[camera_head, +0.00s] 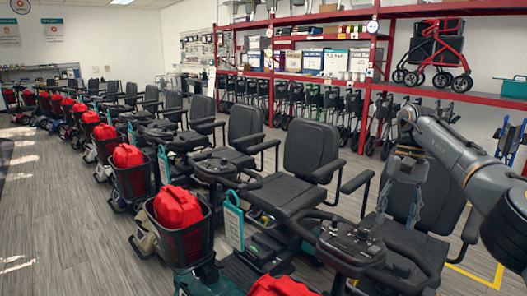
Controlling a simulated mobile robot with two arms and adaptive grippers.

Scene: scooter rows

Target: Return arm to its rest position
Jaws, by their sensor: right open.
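My right arm (460,165) comes in from the right edge, raised in front of the scooters. My right gripper (400,182) hangs down at its end, open, with nothing seen between its fingers. It appears in front of the black seat (435,200) of the nearest scooter; whether it touches the seat cannot be told. My left arm and left gripper are not in view.
Mobility scooters with black seats stand in a long row. Their front baskets (180,235) hold red bags (177,208). Red shelving (300,80) with boxes and folded walkers lines the back wall. Open wooden floor (50,220) lies at left.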

